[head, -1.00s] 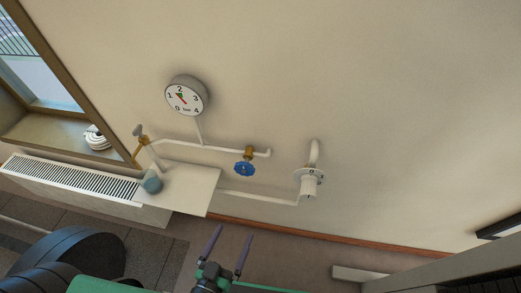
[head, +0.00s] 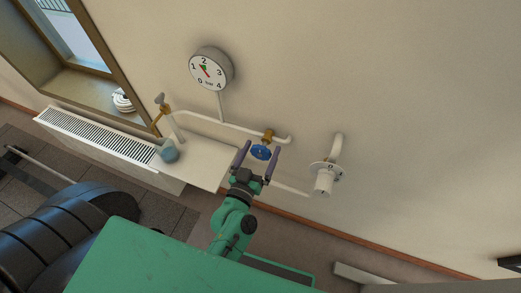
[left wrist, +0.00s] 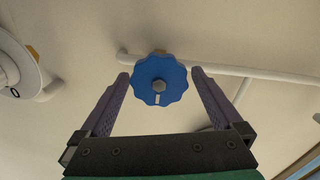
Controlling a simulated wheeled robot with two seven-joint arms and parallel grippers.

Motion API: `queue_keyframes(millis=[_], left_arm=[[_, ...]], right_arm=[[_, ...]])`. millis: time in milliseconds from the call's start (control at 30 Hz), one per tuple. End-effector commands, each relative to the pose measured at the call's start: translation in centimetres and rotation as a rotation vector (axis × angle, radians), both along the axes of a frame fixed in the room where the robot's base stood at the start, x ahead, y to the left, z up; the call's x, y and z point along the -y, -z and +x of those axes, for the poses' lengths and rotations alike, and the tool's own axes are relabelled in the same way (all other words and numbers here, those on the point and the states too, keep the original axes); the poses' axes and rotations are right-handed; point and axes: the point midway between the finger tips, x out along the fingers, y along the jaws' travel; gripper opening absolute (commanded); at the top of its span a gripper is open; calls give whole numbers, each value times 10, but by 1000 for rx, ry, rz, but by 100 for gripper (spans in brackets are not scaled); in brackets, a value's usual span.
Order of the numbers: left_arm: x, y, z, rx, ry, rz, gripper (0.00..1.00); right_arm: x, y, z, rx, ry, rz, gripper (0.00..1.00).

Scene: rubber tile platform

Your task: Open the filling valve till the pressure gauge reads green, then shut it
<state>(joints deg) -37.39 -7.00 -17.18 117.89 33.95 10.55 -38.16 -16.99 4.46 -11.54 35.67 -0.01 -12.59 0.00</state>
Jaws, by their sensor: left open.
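The blue filling valve wheel (head: 260,153) sits on a brass body on the white pipe along the wall. My left gripper (head: 261,147) is open in front of it, one finger on each side. In the left wrist view the wheel (left wrist: 160,80) stands between the spread fingertips (left wrist: 160,73), with a visible gap on each side. A white mark shows low on the wheel. The round pressure gauge (head: 210,69) hangs above, its scale reading 0 to 4 bar. My right gripper is not in view.
A white flanged fitting (head: 326,173) juts from the wall right of the valve. A brass tap (head: 163,107) stands to the left, above a teal round object (head: 167,151) by a white shelf (head: 205,160). A radiator (head: 95,135) runs below the window.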

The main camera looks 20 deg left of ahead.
Motion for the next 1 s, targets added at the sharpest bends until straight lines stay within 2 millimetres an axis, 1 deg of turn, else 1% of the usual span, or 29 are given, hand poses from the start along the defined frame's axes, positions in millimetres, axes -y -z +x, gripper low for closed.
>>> queue_keyframes(millis=[167,200,267,300,367,400,733,867,1000], left_arm=[[0,0,0,-1,0,0,100],[0,0,0,0,0,0,96],[0,0,0,0,0,0,73],[0,0,0,0,-1,0,58],[0,0,0,0,-1,0,35],[0,0,0,0,-1,0,20],[0,-1,0,-3,-1,-37,20],[-1,-2,0,-6,-1,-92,20],[-1,-2,0,-12,0,-183,20]], right_arm=[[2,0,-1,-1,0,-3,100],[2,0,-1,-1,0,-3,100],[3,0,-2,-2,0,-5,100],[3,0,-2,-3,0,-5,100],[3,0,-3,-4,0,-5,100],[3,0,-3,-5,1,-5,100],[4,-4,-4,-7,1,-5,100],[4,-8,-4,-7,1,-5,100],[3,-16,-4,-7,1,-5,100]])
